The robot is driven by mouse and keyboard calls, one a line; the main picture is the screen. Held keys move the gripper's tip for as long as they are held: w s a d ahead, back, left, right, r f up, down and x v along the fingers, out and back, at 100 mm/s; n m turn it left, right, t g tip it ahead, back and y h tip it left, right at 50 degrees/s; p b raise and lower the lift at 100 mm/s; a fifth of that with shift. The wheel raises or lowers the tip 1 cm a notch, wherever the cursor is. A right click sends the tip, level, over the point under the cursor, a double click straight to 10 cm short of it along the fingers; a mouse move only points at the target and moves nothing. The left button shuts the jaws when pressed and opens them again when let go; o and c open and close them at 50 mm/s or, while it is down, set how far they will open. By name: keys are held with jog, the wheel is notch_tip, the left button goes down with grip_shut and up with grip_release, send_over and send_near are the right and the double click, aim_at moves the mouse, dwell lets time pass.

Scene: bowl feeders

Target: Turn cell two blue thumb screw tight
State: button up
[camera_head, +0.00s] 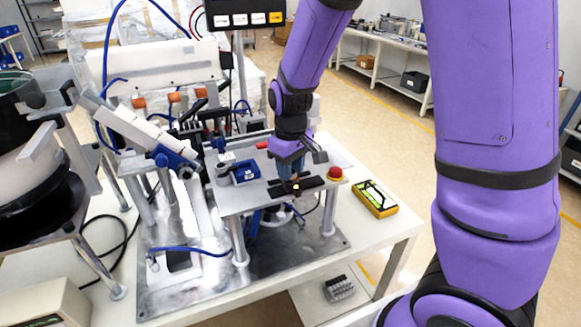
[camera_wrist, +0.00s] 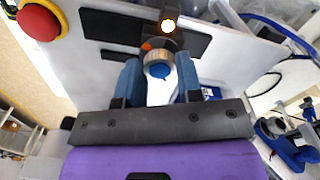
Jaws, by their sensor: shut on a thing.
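In the wrist view, the thumb screw (camera_wrist: 160,70) shows as a round knob with a blue face and a silver knurled rim, next to a dark mount. My gripper (camera_wrist: 158,72) has one blue finger on each side of it and is shut on it. In the head view, my gripper (camera_head: 292,178) reaches down to the dark fixture on the raised metal plate (camera_head: 232,203). The screw itself is hidden there by the fingers.
A red stop button (camera_head: 336,173) stands right of my gripper; it also shows in the wrist view (camera_wrist: 38,23). A blue block (camera_head: 245,172) sits to the left on the plate. A yellow device (camera_head: 375,199) lies on the table. A bowl feeder (camera_head: 35,160) stands far left.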

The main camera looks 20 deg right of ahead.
jog(key=m, duration=0.6)
dwell(0.3)
jog(key=shift+m, duration=0.3)
jog(key=o, duration=0.9)
jog(key=shift+r, duration=5.45)
